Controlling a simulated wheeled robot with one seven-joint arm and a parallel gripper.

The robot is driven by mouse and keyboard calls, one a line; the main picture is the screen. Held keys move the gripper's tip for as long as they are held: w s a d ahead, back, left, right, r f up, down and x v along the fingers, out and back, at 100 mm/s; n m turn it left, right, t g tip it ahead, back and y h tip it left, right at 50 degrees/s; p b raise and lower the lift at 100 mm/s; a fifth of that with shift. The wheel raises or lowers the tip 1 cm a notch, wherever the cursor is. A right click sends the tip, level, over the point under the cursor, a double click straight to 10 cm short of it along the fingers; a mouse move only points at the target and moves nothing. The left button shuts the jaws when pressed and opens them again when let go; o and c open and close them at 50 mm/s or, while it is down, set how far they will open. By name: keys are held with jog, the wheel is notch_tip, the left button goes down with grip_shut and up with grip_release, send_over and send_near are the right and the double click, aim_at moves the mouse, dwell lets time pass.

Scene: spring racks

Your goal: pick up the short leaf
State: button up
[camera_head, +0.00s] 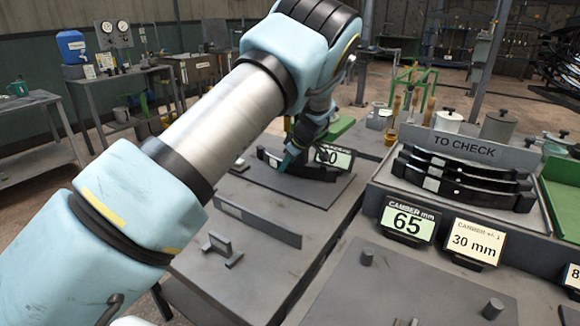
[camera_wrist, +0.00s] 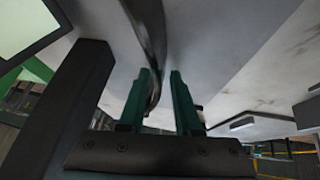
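A dark curved leaf (camera_head: 318,174) lies on a grey plate (camera_head: 262,180) beyond my forearm; my gripper hides part of it. My gripper (camera_head: 291,160) is down at this leaf, fingers pointing at the plate. In the wrist view my gripper's two green fingers (camera_wrist: 160,95) stand apart. The dark leaf (camera_wrist: 147,35) runs down between them, close to the left finger, with a gap to the right one. I cannot tell whether it touches the left finger. Several more dark curved leaves (camera_head: 465,172) are stacked on the rack marked TO CHECK (camera_head: 464,146); I cannot compare lengths clearly.
A display (camera_head: 334,158), partly hidden, stands just behind the leaf. A long grey bar (camera_head: 257,221) and small upright posts are nearer on the bench. Signs reading 65 (camera_head: 407,221) and 30 mm (camera_head: 474,241) stand before the rack. A green tray (camera_head: 562,205) is at the right.

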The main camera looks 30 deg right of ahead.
grip_shut()
jog(key=shift+d+r, duration=0.1)
dwell(0.4)
